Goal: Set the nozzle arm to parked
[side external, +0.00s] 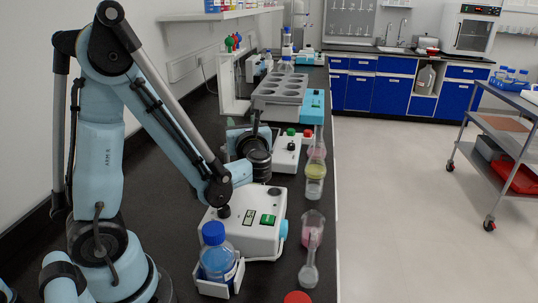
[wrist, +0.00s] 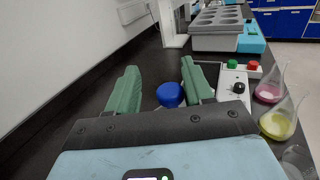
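My gripper (wrist: 160,64) is open, its two green fingers spread apart. A round blue cap (wrist: 170,95) shows between and beyond the fingers in the wrist view; I cannot tell whether they touch it. In the side view the fingers are mostly hidden behind my dark wrist, above the bench near a white unit (side external: 287,154) with green and red buttons. That unit shows at right in the wrist view (wrist: 236,84), with a black knob. A nearer white unit (side external: 245,232) has a green button, and a blue-capped bottle (side external: 216,250) beside it. I cannot clearly pick out the nozzle arm.
Flasks with pink liquid (wrist: 271,88) and yellow liquid (wrist: 280,122) stand near the bench's right edge. A grey rack (side external: 280,92) with round holes stands farther back. The white wall (side external: 180,105) bounds the left. A clear flask (side external: 310,268) stands in front.

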